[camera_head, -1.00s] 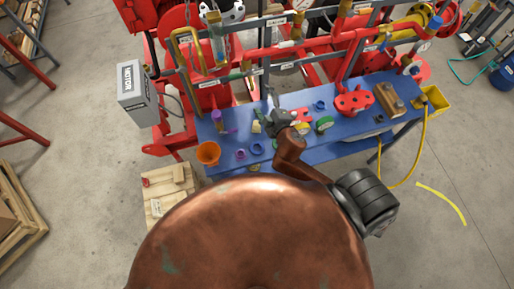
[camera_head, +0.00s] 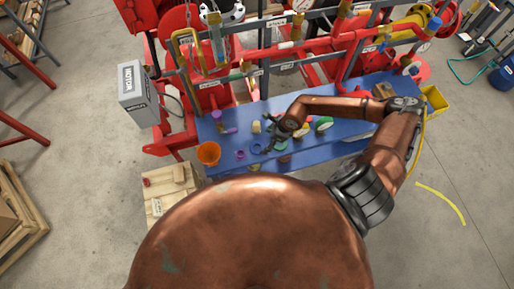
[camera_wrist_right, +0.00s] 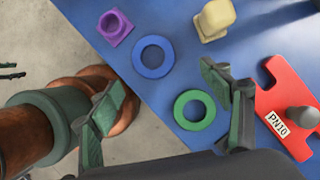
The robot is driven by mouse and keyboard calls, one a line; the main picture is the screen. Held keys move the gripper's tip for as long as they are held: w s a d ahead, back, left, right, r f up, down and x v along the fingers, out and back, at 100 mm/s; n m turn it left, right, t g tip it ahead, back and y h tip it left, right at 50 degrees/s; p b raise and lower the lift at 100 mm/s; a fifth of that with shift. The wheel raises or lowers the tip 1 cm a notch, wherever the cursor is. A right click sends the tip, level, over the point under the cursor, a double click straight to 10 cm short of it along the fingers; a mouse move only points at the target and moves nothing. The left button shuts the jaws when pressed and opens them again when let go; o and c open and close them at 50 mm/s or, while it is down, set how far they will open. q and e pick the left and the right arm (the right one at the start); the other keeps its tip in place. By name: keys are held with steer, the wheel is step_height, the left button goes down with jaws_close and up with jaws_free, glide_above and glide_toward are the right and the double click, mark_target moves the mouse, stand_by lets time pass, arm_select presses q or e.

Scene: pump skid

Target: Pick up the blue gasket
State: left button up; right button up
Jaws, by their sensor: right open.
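The blue gasket (camera_wrist_right: 137,58) is a flat ring lying on the blue bench top. In the right wrist view it lies just beyond the space between my fingers. In the head view the gasket (camera_head: 257,148) shows beside my right gripper (camera_head: 276,145), close to the bench's front edge. In the right wrist view my right gripper (camera_wrist_right: 163,84) is open and empty, its two fingers apart above the bench edge.
A green ring (camera_wrist_right: 178,112) lies near the right finger. A purple square part (camera_wrist_right: 116,27), a cream part (camera_wrist_right: 215,18) and a red PN10 plate (camera_wrist_right: 283,104) are close by. An orange cup (camera_head: 208,152) stands at the bench's left end. Red pipework rises behind.

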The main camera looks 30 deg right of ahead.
mark_target(258, 148)
steer(key=p+x, duration=0.1)
steer(key=x, duration=0.2)
steer(key=a+p+x, duration=0.1)
steer(key=x, duration=0.2)
steer(key=shift+s+r, duration=0.1)
steer(key=shift+r, duration=0.05)
steer(key=shift+f, duration=0.25)
steer(key=shift+c, duration=0.4)
steer(key=c, duration=1.1)
